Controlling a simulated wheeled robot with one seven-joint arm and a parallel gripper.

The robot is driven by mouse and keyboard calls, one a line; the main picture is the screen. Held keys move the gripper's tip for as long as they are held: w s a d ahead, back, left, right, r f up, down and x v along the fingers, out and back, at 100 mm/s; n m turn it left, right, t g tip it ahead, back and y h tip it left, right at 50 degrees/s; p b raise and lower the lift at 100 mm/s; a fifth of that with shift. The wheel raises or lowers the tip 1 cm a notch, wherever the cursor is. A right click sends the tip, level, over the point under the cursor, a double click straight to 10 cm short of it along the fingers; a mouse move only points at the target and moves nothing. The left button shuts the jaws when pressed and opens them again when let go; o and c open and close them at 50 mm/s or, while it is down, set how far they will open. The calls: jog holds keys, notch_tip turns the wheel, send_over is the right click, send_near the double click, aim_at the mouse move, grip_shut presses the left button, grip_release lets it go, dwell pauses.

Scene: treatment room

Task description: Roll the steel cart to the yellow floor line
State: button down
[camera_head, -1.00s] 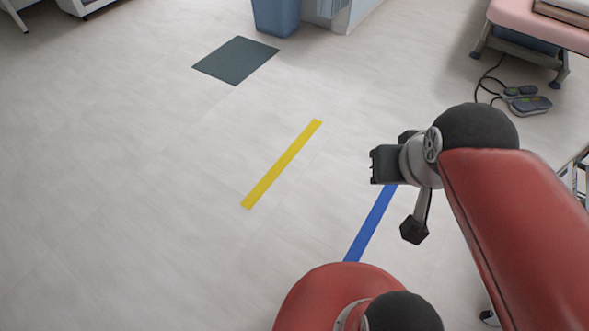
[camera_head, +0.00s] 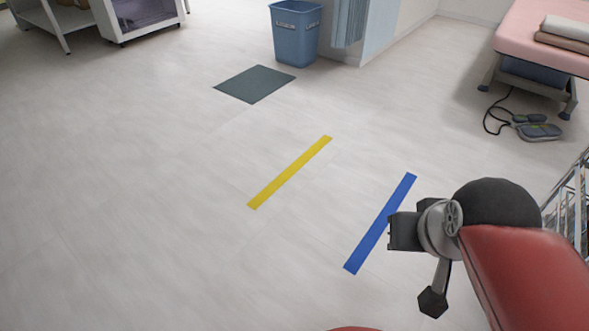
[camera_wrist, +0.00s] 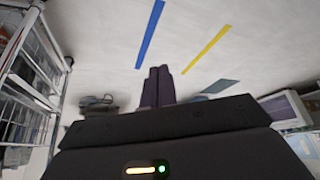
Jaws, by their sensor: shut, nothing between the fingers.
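The yellow floor line (camera_head: 290,173) lies in the middle of the floor in the head view; it also shows in the wrist view (camera_wrist: 205,49). A steel cart (camera_head: 568,205) with wire sides is partly in view at the right edge of the head view, cut off by the frame and partly hidden by my arm. Wire shelving that looks like the same cart (camera_wrist: 30,90) stands at the left of the wrist view. My gripper (camera_wrist: 159,70) is shut, with its two dark fingers together and empty. It is apart from the cart, to one side of it.
A blue floor line (camera_head: 381,223) lies between the yellow line and my arm. A dark mat (camera_head: 254,84), a blue bin (camera_head: 296,35) and a pink treatment bed (camera_head: 545,35) are farther back. A pedal with a cable (camera_head: 537,130) lies near the bed. The left floor is clear.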

jog(key=c, duration=1.5)
grip_release()
jog(key=shift+c, duration=0.2)
jog(key=w+d+r+h+p, duration=0.1)
jog(key=w+d+r+h, duration=0.1)
jog(key=w+d+r, duration=0.5)
jog(key=w+d+r+t+h, duration=0.1)
jog(key=w+d+r+h, duration=0.15)
jog(key=d+r, duration=0.5)
jog(key=w+d+r+h+p, duration=0.15)
jog(key=w+d+r, duration=0.35)
jog(key=d, duration=0.5)
jog(key=w+d+r+n+g+h, duration=0.1)
jog(key=w+d+r+g+h, duration=0.2)
jog(key=d+r+h, duration=1.2)
jog(key=d+r+y+p, duration=0.1)
jog(key=d, duration=0.2)
jog(key=w+d+r+y+p, duration=0.1)
jog(key=d+r+y, duration=0.1)
jog(key=d, duration=0.2)
jog(key=d+r+y, duration=0.2)
jog(key=d, duration=0.1)
jog(key=shift+w+d+p, duration=0.25)
jog(key=shift+w+p, duration=0.15)
jog(key=shift+f, duration=0.1)
grip_shut()
